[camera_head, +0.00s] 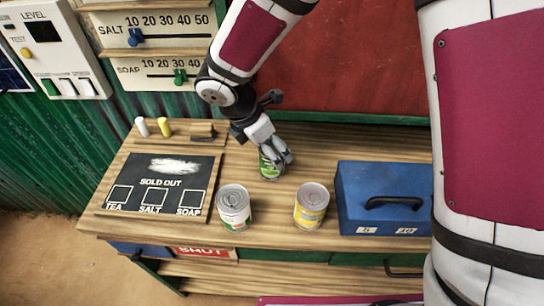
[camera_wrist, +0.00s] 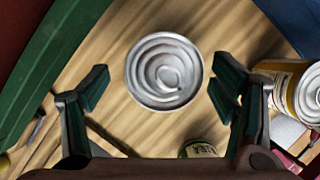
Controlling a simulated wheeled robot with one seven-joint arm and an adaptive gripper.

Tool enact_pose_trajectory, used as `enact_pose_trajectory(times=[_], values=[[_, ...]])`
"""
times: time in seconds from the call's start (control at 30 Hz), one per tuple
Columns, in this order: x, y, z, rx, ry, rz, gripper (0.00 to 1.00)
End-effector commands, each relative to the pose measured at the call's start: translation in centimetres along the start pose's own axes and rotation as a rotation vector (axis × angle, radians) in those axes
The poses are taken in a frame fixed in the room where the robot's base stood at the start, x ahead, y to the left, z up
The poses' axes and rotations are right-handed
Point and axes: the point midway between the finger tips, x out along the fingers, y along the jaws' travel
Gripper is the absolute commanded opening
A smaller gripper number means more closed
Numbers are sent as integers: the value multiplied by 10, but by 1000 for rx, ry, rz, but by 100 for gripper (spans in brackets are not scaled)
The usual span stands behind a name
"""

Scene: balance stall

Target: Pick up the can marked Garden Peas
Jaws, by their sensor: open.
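A green-labelled can (camera_head: 270,166) stands upright on the wooden counter, partly hidden by my gripper (camera_head: 277,152); its label is too small to read. In the wrist view the silver lid of this can (camera_wrist: 165,71) lies between the two spread fingers of my gripper (camera_wrist: 160,93), slightly toward the top of the picture, with a gap on each side. A white can with green and red on its label (camera_head: 234,208) stands nearer, at front left. A yellow-labelled can (camera_head: 311,206) stands at front right; it also shows at the right of the wrist view (camera_wrist: 292,88).
A blue box with a black handle (camera_head: 385,198) stands to the right. A black "SOLD OUT" board (camera_head: 157,185) lies at left, with chalks (camera_head: 164,127) and an eraser (camera_head: 203,131) behind it. A red panel (camera_head: 345,65) rises behind the counter (camera_head: 270,228).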

Motion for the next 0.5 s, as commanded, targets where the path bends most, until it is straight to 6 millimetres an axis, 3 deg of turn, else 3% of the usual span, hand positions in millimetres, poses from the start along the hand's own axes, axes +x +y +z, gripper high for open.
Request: enact_pose_trajectory(times=[0.27,0.5], values=[[21,-2,-1,0,1,-2,79],[54,-3,-3,0,1,-1,79]])
